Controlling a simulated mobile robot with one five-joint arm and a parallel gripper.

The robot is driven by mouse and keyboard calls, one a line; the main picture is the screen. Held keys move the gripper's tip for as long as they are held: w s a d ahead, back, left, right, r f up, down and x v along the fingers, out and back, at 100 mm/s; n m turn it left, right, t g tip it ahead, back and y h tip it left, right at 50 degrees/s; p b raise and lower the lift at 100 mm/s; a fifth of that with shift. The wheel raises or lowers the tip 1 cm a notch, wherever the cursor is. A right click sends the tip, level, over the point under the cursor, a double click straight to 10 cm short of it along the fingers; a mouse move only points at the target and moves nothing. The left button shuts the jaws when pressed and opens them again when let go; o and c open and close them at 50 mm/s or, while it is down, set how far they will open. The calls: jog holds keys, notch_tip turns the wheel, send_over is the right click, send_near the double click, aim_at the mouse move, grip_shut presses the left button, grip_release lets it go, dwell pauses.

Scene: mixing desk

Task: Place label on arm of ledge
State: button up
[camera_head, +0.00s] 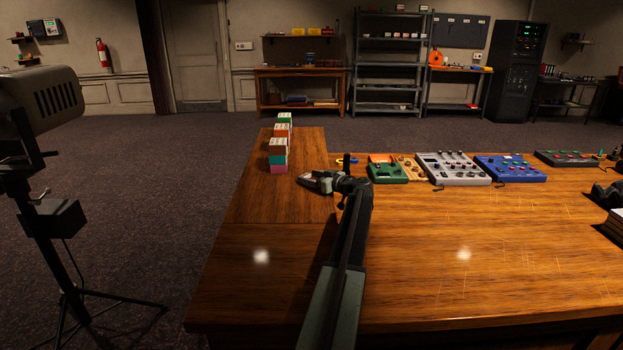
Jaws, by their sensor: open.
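My gripper (308,182) is low over the wooden desk, pointing left, and it is open with nothing visible between its jaws. The desk has a section on the left (250,205) that reaches farther back than the rest, like an arm of a ledge. On it stand small coloured blocks with pale printed tops, in a row going back. The nearest is a stack with a brown block (278,145) over teal and pink ones (279,169). An orange block (282,130) and a green block (284,117) show behind. I cannot tell which thing is the label.
Right of my gripper stand a green device (387,171), a grey mixer (452,167) and a blue device (510,168). A lamp on a tripod (65,215) stands on the floor at the left. The desk's front left is clear. Shelves (390,70) line the back wall.

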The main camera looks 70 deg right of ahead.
jog(key=shift+r, duration=0.15)
jog(key=shift+s+a+r+p, duration=0.1)
jog(key=shift+s+p, duration=0.2)
jog(key=p+v, duration=0.1)
jog(key=v, duration=1)
jog(key=shift+s+p, duration=0.2)
jog(key=shift+p, duration=0.1)
